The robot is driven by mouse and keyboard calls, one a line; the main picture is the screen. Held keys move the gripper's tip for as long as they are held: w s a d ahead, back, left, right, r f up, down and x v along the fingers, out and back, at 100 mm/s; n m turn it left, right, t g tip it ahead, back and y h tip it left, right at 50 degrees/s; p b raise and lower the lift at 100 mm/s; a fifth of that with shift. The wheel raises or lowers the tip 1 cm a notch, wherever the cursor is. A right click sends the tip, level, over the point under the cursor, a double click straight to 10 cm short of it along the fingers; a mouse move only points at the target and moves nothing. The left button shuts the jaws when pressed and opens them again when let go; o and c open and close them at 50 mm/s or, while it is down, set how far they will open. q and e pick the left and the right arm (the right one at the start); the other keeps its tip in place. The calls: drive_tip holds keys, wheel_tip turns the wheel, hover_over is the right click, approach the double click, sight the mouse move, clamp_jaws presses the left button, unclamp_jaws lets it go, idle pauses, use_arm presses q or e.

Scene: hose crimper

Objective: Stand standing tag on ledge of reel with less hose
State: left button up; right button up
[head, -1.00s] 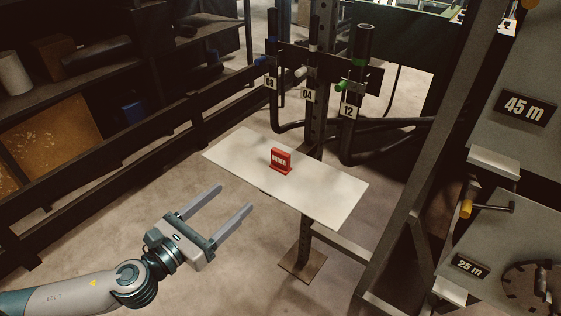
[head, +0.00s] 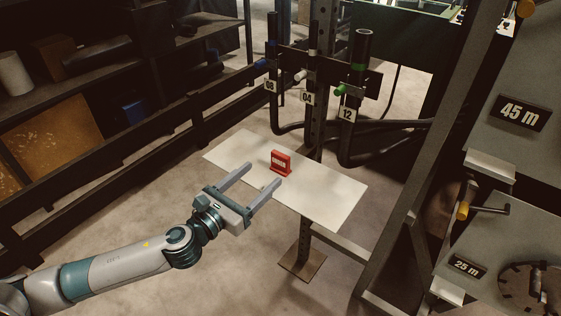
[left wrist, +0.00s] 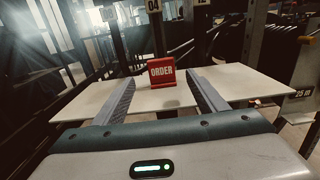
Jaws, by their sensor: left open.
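The red standing tag (head: 281,162), marked ORDER, stands upright on a white table (head: 335,199); it also shows in the left wrist view (left wrist: 162,73), between the fingers and beyond them. My left gripper (head: 263,174) is open and empty at the table's near edge, its fingers pointing toward the tag without touching it. At the right, a reel labelled 45 m (head: 520,113) sits above a reel labelled 25 m (head: 468,266). Each has a pale ledge, the upper one (head: 490,166) and the lower one (head: 447,291). My right gripper is not in view.
A dark upright frame post (head: 410,190) stands between the table and the reels. Hoses with numbered tags (head: 347,114) hang behind the table. Dark shelving and rails (head: 130,165) line the left. A crank handle (head: 464,210) sticks out near the lower reel.

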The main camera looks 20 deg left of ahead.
sight(278, 160)
use_arm(q)
drive_tip(key=shift+x, duration=0.75)
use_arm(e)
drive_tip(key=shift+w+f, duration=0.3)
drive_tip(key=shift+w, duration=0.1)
use_arm(q)
drive_tip(key=shift+w+d, duration=0.1)
drive_tip(key=shift+w, duration=0.2)
drive_tip(key=x, duration=0.4)
drive_tip(key=shift+s+d+r+p, duration=0.1)
drive_tip(key=shift+p, duration=0.2)
drive_tip(key=shift+w+d, duration=0.15)
drive_tip(key=shift+w, duration=0.2)
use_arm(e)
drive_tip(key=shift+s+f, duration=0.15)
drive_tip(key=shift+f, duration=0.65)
